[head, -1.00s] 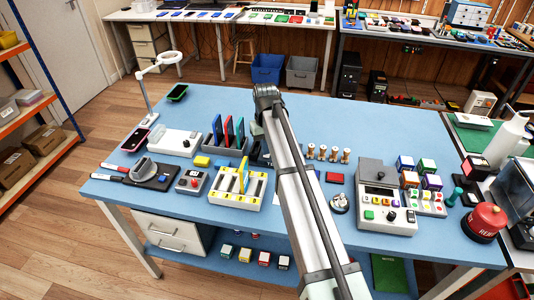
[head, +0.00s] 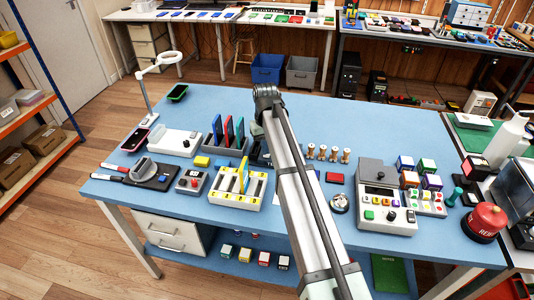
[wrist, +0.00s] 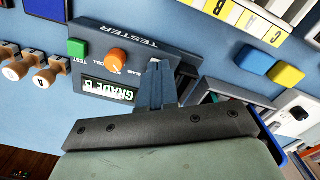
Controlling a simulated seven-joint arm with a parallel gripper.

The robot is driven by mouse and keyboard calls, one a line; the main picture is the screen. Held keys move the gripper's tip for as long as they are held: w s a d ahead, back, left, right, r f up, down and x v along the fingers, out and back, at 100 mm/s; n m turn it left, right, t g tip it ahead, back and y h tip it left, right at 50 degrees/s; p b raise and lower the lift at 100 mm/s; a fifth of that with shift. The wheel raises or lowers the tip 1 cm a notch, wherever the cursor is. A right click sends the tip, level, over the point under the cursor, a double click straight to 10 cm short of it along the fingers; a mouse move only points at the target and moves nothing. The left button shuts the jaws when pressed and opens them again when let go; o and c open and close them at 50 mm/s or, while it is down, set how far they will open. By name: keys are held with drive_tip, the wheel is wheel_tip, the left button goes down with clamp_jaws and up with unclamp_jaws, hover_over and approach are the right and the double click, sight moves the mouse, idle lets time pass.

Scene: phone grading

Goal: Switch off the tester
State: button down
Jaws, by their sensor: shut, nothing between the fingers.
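The tester (wrist: 178,52), a dark grey box lettered TESTER, fills the middle of the wrist view. It has a green TEST button (wrist: 77,48), an orange knob (wrist: 118,60) and a lit display (wrist: 108,90) reading GRADE B. My gripper (wrist: 160,64) is shut and empty, its fingertips over the tester face beside the orange knob. The fingers hide part of that face; I cannot tell whether they touch it, and no off switch is clearly visible. In the head view my arm hides my gripper and most of the tester.
Wooden pegs (wrist: 42,78) stand left of the tester in the wrist view. A blue block (wrist: 257,60) and a yellow block (wrist: 287,75) lie to the right. In the head view, a slotted rack (head: 226,201) and a grey console (head: 386,218) flank my arm on the blue bench (head: 310,107).

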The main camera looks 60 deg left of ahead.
drive_tip(key=shift+f, duration=1)
idle(1.0)
drive_tip(key=shift+r, duration=0.15)
wheel_tip(320, 180, up, 7)
idle(0.9)
idle(0.5)
